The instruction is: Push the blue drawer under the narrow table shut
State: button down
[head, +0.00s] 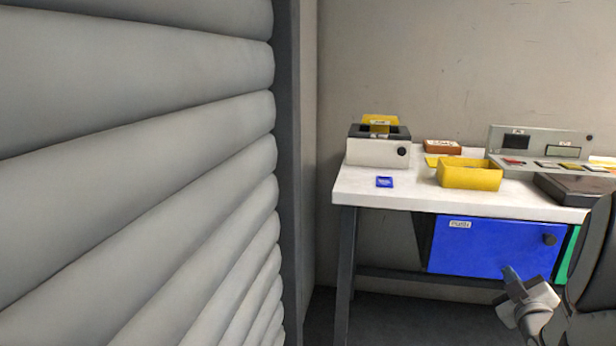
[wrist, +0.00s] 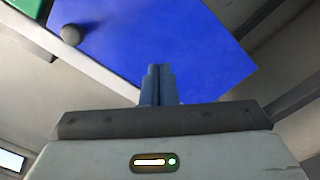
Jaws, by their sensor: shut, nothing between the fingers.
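The blue drawer (head: 485,248) hangs under the white narrow table (head: 400,193). Its front has a white label at the upper left and a dark round knob at the upper right. A dark side strip shows at its left edge; how far out it stands is hard to judge. My gripper (head: 509,272) is in front of the drawer's lower right part, with its fingers pointing at it. In the wrist view, the shut, empty fingers (wrist: 158,72) overlap the blue front (wrist: 150,35), and the knob is at the upper left. I cannot tell whether the tips touch it.
A green drawer front (head: 567,255) is just right of the blue one. A grey ribbed wall (head: 140,170) fills the left side.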

jog(key=v, duration=0.5)
jog(key=shift+s+b, duration=0.2)
jog(key=shift+b, duration=0.2)
jog(key=a+r+m+g+p, duration=0.2)
jog(key=a+r+g+p, duration=0.3)
jog(key=r+p, duration=0.5)
jog(key=a+r+m+g+p, duration=0.2)
jog(key=a+r+p, duration=0.5)
jog(key=r+p, duration=0.3)
jog(key=s+a+r+m+g+y+p, duration=0.2)
jog(key=s+a+r+g+y+p, duration=0.2)
jog(key=s+a+r+p, duration=1.1)
jog(key=s+a+g+p, duration=0.1)
jog(key=a+g+p, duration=0.2)
jog(key=shift+g+p, duration=0.4)
jog(key=shift+d, duration=0.1)
